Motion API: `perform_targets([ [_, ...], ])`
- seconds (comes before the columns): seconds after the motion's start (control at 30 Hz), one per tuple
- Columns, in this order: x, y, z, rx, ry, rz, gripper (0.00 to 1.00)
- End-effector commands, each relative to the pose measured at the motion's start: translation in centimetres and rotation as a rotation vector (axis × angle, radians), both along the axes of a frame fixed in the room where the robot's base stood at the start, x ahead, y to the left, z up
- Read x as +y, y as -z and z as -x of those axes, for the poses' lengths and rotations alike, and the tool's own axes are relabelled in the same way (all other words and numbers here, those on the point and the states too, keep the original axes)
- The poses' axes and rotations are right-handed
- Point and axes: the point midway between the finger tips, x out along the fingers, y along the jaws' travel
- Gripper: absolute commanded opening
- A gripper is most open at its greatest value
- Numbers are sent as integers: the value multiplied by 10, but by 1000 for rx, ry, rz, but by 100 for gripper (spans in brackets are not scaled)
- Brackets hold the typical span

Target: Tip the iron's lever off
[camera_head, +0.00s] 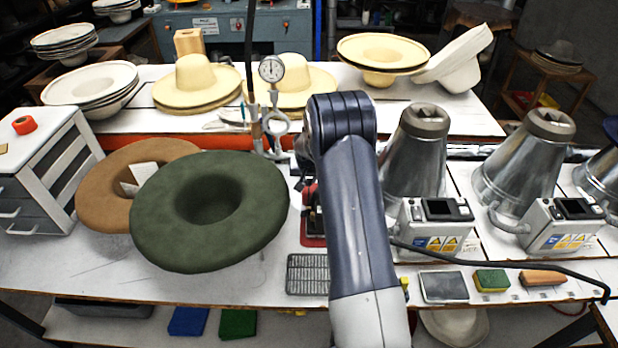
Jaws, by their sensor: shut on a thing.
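Red and black parts, which look like the iron (311,196), show just left of my arm in the head view. They stand at a red-edged pad or stand (313,240) on the white workbench. My arm covers most of the iron, and its lever cannot be made out. My arm rises from the bottom edge and bends away behind its dark upper joint. My gripper is hidden behind the arm, so its place against the lever does not show.
A green hat (250,245) and a brown hat (100,190) lie to the left. A dark grille (308,274) lies in front. Metal cones (412,160) with control boxes (434,222) stand to the right, with a black cable before them. A dial gauge (271,69) stands behind the iron.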

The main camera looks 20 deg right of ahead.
Motion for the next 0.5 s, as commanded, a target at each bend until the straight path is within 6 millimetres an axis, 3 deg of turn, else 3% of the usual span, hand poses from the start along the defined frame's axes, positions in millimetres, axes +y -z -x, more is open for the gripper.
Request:
perform_targets([
  [0.5,2,-11,5,-158,0,66,0],
])
